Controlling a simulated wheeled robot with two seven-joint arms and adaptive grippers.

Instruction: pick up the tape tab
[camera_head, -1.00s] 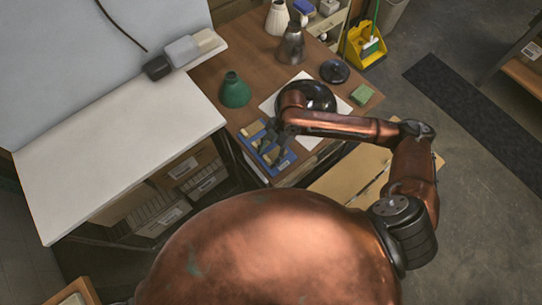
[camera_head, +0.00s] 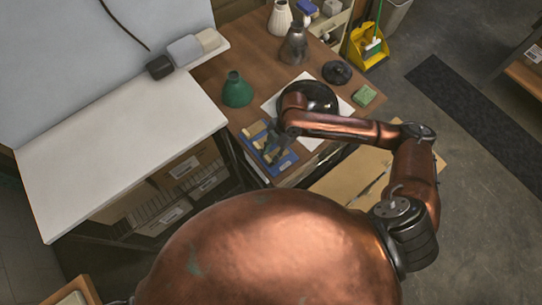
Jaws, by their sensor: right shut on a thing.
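A blue tray (camera_head: 287,161) lies at the near left edge of the brown table, with small tan pieces (camera_head: 256,129) on it. My right gripper (camera_head: 271,152) points down over the tray. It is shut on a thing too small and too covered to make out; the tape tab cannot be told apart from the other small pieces. My left gripper is not in view.
A green shade (camera_head: 237,90), a grey metal shade (camera_head: 294,45), a white ribbed shade (camera_head: 279,18) and a dark disc (camera_head: 337,72) stand on the table. A black dome (camera_head: 318,97) sits on white paper beside a green block (camera_head: 364,96). A white worktop (camera_head: 110,150) is at left.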

